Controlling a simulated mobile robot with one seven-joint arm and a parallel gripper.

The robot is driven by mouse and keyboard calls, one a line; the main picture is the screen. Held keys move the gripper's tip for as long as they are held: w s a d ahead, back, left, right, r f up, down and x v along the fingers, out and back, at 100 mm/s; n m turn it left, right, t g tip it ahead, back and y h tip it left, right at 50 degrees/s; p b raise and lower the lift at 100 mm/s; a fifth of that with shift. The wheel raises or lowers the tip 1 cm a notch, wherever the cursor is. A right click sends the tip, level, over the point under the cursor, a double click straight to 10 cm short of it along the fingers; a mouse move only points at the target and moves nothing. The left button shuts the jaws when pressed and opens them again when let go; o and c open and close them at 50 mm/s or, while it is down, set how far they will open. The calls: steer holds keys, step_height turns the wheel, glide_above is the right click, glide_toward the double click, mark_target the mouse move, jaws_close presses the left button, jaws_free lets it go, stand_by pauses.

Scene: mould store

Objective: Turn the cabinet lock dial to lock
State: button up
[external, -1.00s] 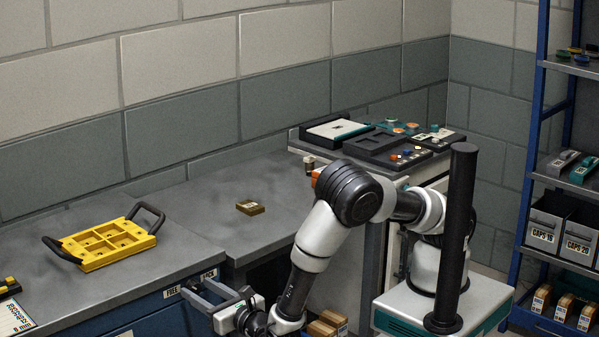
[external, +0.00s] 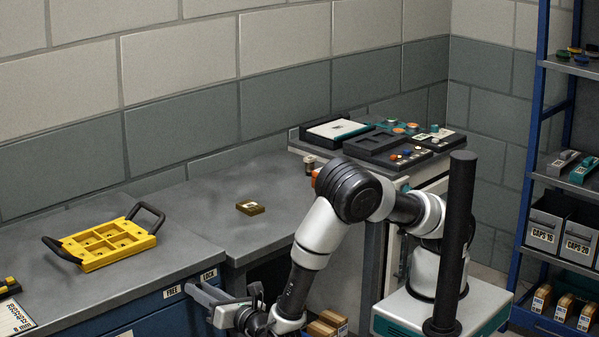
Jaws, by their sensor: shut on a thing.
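The blue cabinet (external: 158,310) under the left worktop carries two white labels on its front, FREE (external: 172,291) on the left and LOCK (external: 208,275) on the right. My gripper (external: 195,289) is at the cabinet front, just below and between these labels, with its fingers pointing at the face. It is shut on the lock dial. The dial itself is hidden by the fingers, so its pointer cannot be read.
A yellow tray with black handles (external: 108,243) lies on the left worktop. A small brown block (external: 250,207) lies on the lower middle bench. Wooden blocks (external: 327,325) sit low beside my arm. A blue shelf rack (external: 535,120) stands at right.

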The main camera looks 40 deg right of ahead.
steer(key=shift+s+d+f+m+b, duration=0.1)
steer(key=shift+m+b, duration=1.05)
steer(key=shift+m, duration=2.4)
steer(key=shift+f+m+b, duration=0.1)
steer(key=shift+m+b, duration=1.05)
steer(key=shift+m, duration=2.4)
steer(key=o, duration=1)
steer(key=shift+o, duration=0.2)
steer(key=s+p, duration=0.2)
steer(key=s, duration=1.5)
steer(key=shift+s, duration=0.2)
